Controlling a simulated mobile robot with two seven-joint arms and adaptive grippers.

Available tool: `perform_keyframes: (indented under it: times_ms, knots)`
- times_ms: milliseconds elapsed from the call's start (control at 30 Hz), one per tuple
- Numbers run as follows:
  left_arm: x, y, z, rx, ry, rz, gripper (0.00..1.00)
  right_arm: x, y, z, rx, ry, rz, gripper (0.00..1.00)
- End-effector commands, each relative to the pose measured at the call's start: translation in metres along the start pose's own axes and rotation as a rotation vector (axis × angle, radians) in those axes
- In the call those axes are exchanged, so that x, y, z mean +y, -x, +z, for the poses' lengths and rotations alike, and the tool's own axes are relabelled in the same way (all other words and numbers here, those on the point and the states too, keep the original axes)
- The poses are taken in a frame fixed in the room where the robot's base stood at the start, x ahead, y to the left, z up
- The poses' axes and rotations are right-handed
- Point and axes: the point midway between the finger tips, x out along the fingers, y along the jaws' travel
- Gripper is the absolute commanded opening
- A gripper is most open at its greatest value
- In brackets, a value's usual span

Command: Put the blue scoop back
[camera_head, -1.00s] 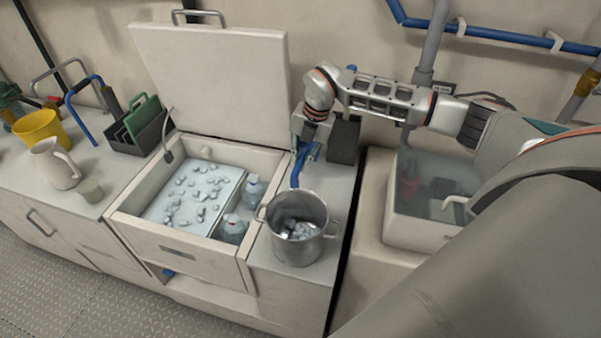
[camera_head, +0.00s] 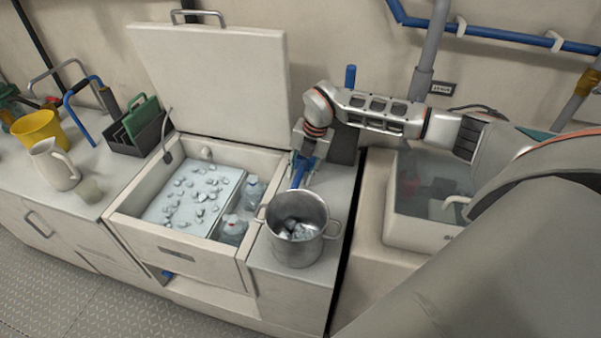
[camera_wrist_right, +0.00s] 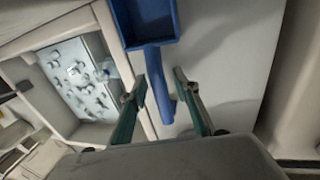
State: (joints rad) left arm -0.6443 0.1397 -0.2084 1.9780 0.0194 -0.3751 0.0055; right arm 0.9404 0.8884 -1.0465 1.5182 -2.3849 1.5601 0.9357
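The blue scoop (camera_head: 299,173) is on the counter strip behind the pot, partly hidden by my right gripper (camera_head: 304,158). In the right wrist view the scoop's square pan (camera_wrist_right: 148,22) is at the top and its handle (camera_wrist_right: 154,80) runs down between the fingers. My right gripper (camera_wrist_right: 159,82) is open around the handle, with gaps visible beside it. The ice box (camera_head: 180,244) stands open at left, with ice (camera_head: 197,193) and bottles inside. The metal pot (camera_head: 297,246) holds some ice. My left gripper is not in view.
The box's raised lid (camera_head: 215,85) leans at the wall, left of my right arm. A dark box (camera_head: 345,143) stands behind the gripper. A sink-like basin (camera_head: 415,228) is at right. A white jug (camera_head: 55,165) and yellow bucket (camera_head: 38,128) stand at left.

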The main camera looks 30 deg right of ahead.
Motion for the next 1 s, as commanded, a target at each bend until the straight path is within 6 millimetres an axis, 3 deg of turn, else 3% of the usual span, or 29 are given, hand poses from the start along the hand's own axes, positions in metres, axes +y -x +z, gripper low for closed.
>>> perform_keyframes:
  times_ms: [233, 367, 800, 1000]
  knots:
    - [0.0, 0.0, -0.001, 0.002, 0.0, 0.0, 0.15, 0.001, 0.002, 0.0, -0.001, 0.0, 0.001, 0.3]
    - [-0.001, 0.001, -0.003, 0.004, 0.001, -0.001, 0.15, 0.002, 0.014, 0.001, -0.002, 0.001, 0.002, 0.3]
    - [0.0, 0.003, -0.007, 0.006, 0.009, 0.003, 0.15, 0.001, 0.099, 0.001, -0.002, 0.0, 0.003, 0.3]
    - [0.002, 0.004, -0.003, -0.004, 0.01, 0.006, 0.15, 0.001, 0.119, 0.0, -0.001, 0.0, 0.001, 0.3]
